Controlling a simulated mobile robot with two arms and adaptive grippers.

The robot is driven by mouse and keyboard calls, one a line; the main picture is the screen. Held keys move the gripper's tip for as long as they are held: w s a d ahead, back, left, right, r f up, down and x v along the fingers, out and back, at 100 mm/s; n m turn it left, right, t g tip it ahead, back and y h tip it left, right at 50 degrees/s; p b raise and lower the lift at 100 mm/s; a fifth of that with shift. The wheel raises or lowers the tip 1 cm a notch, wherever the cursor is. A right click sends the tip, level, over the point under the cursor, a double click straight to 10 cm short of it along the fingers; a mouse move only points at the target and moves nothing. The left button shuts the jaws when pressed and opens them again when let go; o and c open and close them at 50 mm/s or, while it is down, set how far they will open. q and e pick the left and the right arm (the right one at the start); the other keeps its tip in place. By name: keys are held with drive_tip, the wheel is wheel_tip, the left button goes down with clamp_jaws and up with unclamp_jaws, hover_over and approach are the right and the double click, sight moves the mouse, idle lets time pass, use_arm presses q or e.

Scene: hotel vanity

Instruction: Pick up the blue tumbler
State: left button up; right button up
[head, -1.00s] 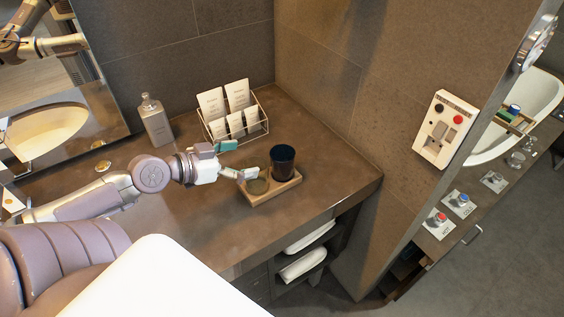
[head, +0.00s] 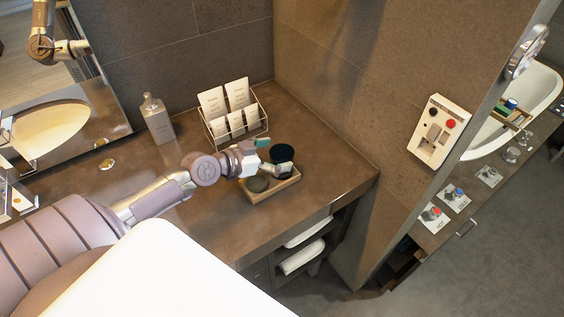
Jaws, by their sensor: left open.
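The dark blue tumbler (head: 284,155) stands upright on the right part of a small wooden tray (head: 285,186) on the brown vanity top. My left gripper (head: 272,156) is open at the tumbler's left side. One finger is in front of the tumbler and hides part of its lower wall; the other, with a teal pad, is at its far left side. I cannot tell whether either finger touches it. My right gripper is not in view.
A wire rack (head: 222,139) with white cards stands behind the gripper, and a grey bottle (head: 157,119) stands left of it. A wall panel (head: 440,129) is at the right. The counter right of the tray (head: 335,165) is clear.

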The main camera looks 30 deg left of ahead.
use_arm(q)
drive_tip(key=shift+w+d+f, duration=0.2)
drive_tip(key=shift+w+d, duration=0.05)
drive_tip(key=shift+w, duration=0.1)
drive_tip(key=c, duration=1.8)
drive_tip(key=shift+o, duration=0.2)
drive_tip(key=shift+r, duration=0.1)
